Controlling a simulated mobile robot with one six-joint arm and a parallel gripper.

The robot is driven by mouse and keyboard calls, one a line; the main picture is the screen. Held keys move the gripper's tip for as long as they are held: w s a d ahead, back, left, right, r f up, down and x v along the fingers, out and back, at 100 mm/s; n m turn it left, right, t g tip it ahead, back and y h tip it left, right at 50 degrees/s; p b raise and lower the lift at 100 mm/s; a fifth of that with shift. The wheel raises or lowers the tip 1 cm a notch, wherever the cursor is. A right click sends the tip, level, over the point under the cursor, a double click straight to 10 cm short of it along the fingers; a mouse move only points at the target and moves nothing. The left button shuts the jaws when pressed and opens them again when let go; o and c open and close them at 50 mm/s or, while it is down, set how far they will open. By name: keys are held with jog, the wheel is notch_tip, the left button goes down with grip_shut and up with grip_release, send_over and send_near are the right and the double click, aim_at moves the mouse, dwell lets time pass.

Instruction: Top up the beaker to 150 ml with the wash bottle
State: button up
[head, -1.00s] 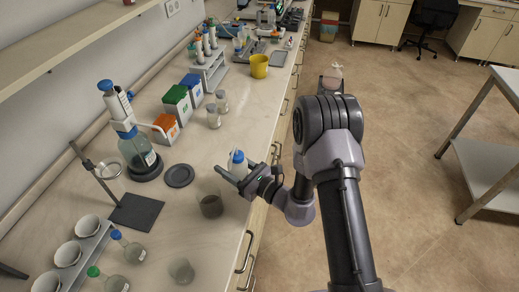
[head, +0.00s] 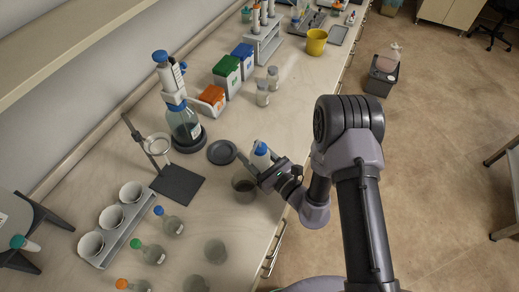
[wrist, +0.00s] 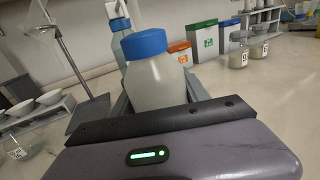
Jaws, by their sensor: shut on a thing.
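My gripper (head: 252,164) is shut on a whitish bottle with a blue cap (head: 262,157), upright over the bench near its front edge. In the wrist view the bottle (wrist: 154,82) stands between my fingers; no spout shows on it. I cannot tell whether it touches the bench. A glass beaker (head: 243,188) with a greyish look stands just below the gripper in the head view, partly overlapped by it. Its level and marks are too small to read. A second clear glass vessel (head: 215,251) stands nearer the front.
A bottle with a dispenser top (head: 183,122), a dark round pad (head: 221,152) and a stand with a dark base (head: 178,185) are to the left. Several colour-capped flasks (head: 172,224) and a rack of white cups (head: 112,217) are near.

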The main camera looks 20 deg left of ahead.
jog(key=shift+w+r+n+t+y+b, duration=0.35)
jog(key=shift+w+n+y+b, duration=0.2)
jog(key=shift+n+b, duration=0.7)
jog(key=shift+w+f+n+y+b, duration=0.2)
jog(key=shift+w+n+y+b, duration=0.9)
jog(key=shift+b, duration=2.1)
jog(key=shift+s+n+h, duration=0.2)
jog(key=shift+n+h, duration=0.05)
jog(key=shift+h, duration=0.1)
jog(key=shift+w, duration=0.1)
jog(key=c, duration=0.3)
jog(key=shift+c, duration=0.2)
jog(key=shift+c, duration=0.4)
